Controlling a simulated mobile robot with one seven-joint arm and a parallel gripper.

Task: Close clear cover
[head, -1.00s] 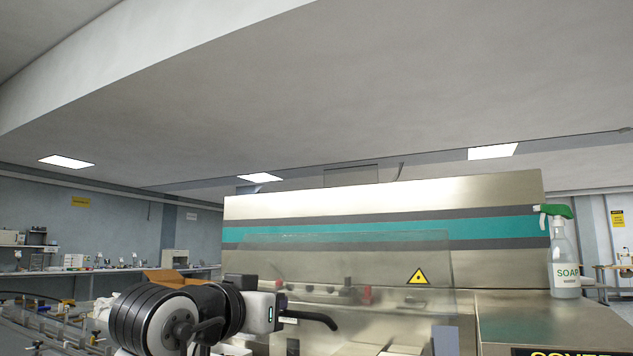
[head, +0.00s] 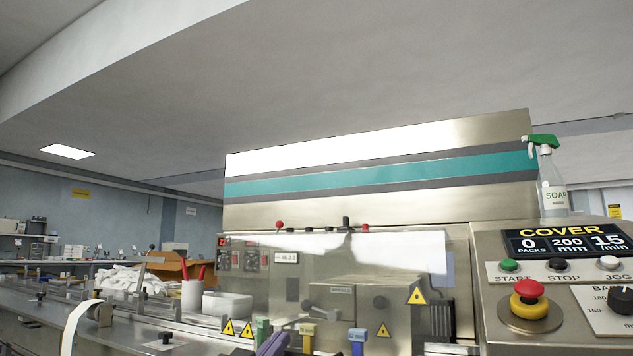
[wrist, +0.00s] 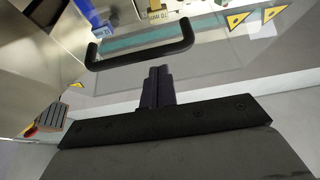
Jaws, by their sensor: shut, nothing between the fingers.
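The clear cover (head: 310,245) is a see-through pane across the machine's front in the head view, with glare along its top. Coloured machine parts show through it. I cannot tell whether it is fully shut. In the wrist view the pane (wrist: 215,65) lies beyond my gripper (wrist: 160,72), with a black bar handle (wrist: 140,54). My gripper's dark fingers are together and empty. Their tips appear just short of the handle; contact is unclear. I cannot surely make out my gripper in the head view.
A control panel (head: 560,270) at right reads "COVER", with a red stop knob (head: 528,290). A soap spray bottle (head: 552,185) stands above it.

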